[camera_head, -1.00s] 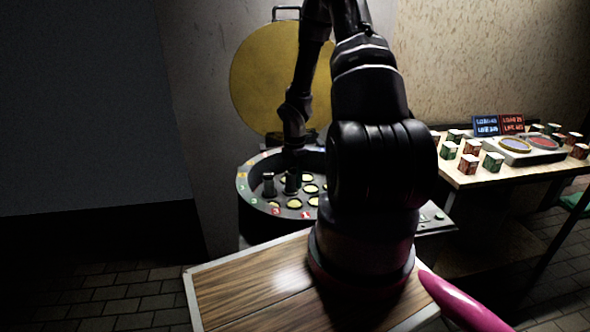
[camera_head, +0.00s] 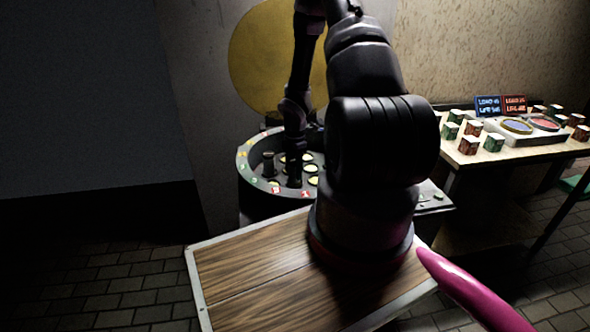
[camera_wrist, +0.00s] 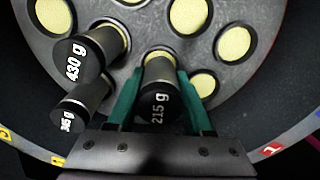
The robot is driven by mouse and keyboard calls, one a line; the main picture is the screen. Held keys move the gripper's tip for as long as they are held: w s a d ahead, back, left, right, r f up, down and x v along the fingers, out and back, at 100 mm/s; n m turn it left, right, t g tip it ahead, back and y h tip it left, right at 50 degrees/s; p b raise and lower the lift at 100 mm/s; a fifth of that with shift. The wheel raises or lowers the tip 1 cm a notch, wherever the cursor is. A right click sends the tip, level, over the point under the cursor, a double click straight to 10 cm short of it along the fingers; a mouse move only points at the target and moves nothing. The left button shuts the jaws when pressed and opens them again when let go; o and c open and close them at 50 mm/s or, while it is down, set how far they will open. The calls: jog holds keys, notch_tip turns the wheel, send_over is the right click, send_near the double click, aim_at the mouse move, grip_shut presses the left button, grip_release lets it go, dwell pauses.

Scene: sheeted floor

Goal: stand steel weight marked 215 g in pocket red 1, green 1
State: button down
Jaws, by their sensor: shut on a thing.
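The steel weight marked 215 g (camera_wrist: 158,107) is dark and cylindrical. My gripper (camera_wrist: 160,92) is shut on it, with one green finger on each side. Its far end is over or in a yellow-bottomed pocket of the round drum; I cannot tell whether it is seated. In the head view my gripper (camera_head: 296,150) reaches down inside the drum (camera_head: 250,182), with the dark weight (camera_head: 295,177) below it. Red, green and yellow number tags sit on the rim, including a red 1 (camera_wrist: 273,150). The target pocket's column and row are not readable here.
A weight marked 430 g (camera_wrist: 88,58) and a smaller one (camera_wrist: 75,112) stand close left of my gripper. Several empty pockets (camera_wrist: 234,43) lie beyond and to the right. The yellow lid (camera_head: 262,60) stands open behind. A table (camera_head: 530,150) with small boxes is at right.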

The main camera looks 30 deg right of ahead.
jog(key=shift+f, duration=0.65)
dwell(0.4)
jog(key=shift+c, duration=1.1)
grip_release()
